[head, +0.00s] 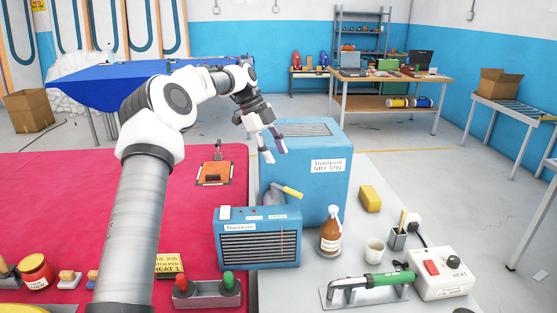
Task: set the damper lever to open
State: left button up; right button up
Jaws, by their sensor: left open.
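A small lever with a yellow handle (290,191) slants down to the right above the top of a blue grilled box (258,240). A grey part (272,195) is at its left end. I take this to be the damper lever; any open or closed marking is too small to read. My left gripper (274,152) is open and empty, its fingers pointing down. In the picture it is above and slightly left of the lever, apart from it, in front of a larger blue box (318,190). My right gripper is out of view.
A brown bottle (330,232), white cup (375,250), yellow block (370,198), green-handled tool (378,280) and white heat control box (442,272) stand to the right. A red and green knobbed block (208,292) is at front.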

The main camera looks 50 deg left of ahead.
pick_arm(q)
jog(key=shift+n, duration=0.3)
grip_shut()
jog(key=n+t+y+p, duration=0.1)
jog(key=n+y+p, duration=0.25)
jog(key=n, duration=1.45)
send_over(287, 190)
jog(key=w+a+b, duration=0.1)
jog(key=w+a, duration=0.1)
jog(key=w, duration=0.1)
notch_tip(287, 190, down, 3)
jog(key=d+r+y+p, duration=0.1)
jog(key=d+r+p, duration=0.1)
jog(key=d+r, duration=0.15)
jog(key=p+x, duration=0.3)
jog(key=x, duration=0.8)
jog(key=shift+s+d+f+p, duration=0.15)
jog(key=shift+s+p, duration=0.45)
jog(key=shift+s, duration=0.45)
jog(key=shift+s+d+f+p, duration=0.1)
jog(key=shift+s+p, duration=0.45)
jog(key=shift+s, duration=0.5)
